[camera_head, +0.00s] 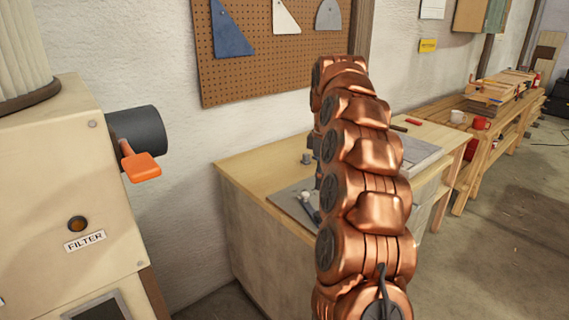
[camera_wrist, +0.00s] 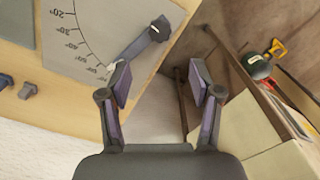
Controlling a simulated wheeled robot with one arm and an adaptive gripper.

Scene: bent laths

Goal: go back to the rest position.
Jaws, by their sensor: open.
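In the wrist view my gripper (camera_wrist: 160,85) is open, its two fingers apart with nothing between them. It is over the edge of a wooden bench (camera_wrist: 75,110), with the floor showing between the fingers. A plate with an angle scale (camera_wrist: 95,30) lies on the bench at the upper left, and a dark lever (camera_wrist: 147,37) rests across it. In the head view my copper arm stands in front of the bench (camera_head: 255,165) and hides much of its top. My gripper cannot be made out there.
A cream cabinet marked FILTER (camera_head: 60,190) stands at the left, with an orange handle (camera_head: 141,166) sticking out. A pegboard (camera_head: 270,65) hangs behind the bench.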

